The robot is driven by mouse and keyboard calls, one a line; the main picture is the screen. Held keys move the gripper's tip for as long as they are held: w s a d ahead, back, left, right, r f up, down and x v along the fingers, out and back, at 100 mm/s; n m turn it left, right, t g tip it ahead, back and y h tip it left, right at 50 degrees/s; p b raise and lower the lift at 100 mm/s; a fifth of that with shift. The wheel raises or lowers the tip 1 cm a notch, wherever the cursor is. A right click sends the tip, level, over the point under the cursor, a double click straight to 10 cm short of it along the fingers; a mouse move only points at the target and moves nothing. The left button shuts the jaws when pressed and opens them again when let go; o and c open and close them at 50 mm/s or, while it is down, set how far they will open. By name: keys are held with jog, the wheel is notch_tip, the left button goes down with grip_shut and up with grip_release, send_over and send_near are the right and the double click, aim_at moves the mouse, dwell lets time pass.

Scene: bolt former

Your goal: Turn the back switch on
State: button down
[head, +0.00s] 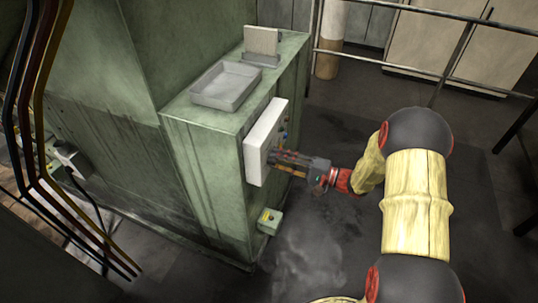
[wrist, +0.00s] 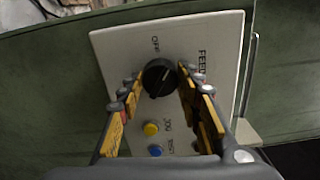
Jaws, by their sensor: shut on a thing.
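A round black switch knob (wrist: 159,77) sits on a pale control panel (wrist: 120,45), with "OFF" printed above it and "FEED" at its right. A light mark on the knob appears to slant to the upper right; its exact setting is hard to tell. The panel (head: 262,135) shows in the head view as a white box on the side of the green machine. My gripper (wrist: 160,82) has its two yellow-padded fingers on either side of the knob, shut on it. In the head view my gripper (head: 290,160) reaches the panel's face and hides the knob.
A yellow button (wrist: 151,129) and a blue button (wrist: 155,151) lie between my fingers, below the knob. A small green box (head: 270,221) is mounted lower on the machine. A grey tray (head: 225,86) sits on top. A metal railing (head: 420,60) runs behind; open floor lies beneath my arm.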

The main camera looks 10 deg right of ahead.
jog(key=shift+m+p, duration=1.4)
jog(key=shift+m, duration=0.5)
jog(key=c, duration=1.3)
grip_release()
jog(key=shift+o, duration=0.2)
jog(key=v, duration=0.8)
jog(key=shift+b, duration=0.3)
